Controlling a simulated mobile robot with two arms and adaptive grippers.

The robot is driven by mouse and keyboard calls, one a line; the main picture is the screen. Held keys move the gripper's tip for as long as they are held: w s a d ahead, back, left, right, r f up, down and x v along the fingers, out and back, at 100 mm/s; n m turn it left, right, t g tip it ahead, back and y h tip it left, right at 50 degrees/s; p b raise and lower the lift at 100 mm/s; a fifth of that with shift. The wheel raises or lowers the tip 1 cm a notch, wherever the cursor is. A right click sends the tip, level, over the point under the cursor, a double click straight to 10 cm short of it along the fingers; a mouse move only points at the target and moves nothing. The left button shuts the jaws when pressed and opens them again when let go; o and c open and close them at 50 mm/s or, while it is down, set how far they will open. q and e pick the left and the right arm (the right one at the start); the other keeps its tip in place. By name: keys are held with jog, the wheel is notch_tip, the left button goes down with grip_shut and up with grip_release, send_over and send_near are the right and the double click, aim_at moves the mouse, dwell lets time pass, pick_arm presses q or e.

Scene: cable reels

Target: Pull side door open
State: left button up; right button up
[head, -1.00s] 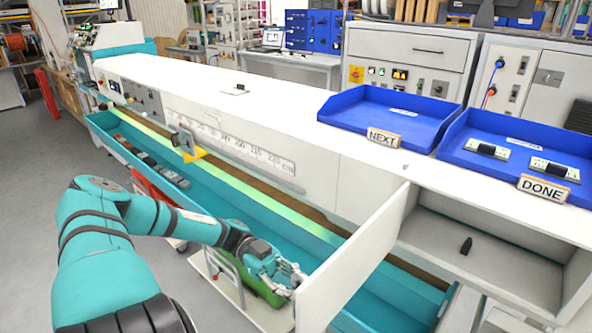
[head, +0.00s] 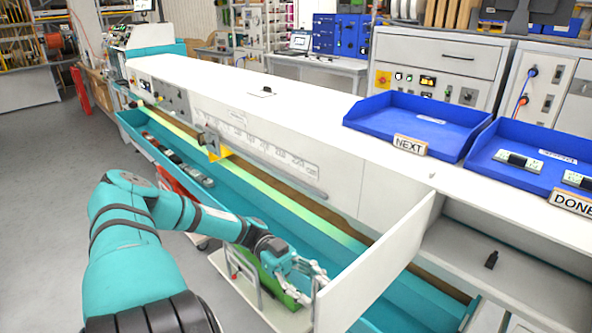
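The side door (head: 375,265) is a white panel at the lower right. It stands swung out from the front of the white bench, and the compartment (head: 465,255) beside it is open to view. My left gripper (head: 317,287) is at the door's outer edge, with its fingers spread apart. Whether a finger touches the panel cannot be told. My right gripper is not in view.
A small black object (head: 491,260) stands in the compartment. A teal trough (head: 270,215) runs along the bench below the door. Blue trays (head: 395,104) sit on the bench top, with NEXT (head: 410,145) and DONE (head: 572,202) signs. Grey floor is clear at left.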

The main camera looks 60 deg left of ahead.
pick_arm(q)
jog(key=s+a, duration=0.1)
jog(key=a, duration=0.9)
jog(key=shift+a, duration=0.25)
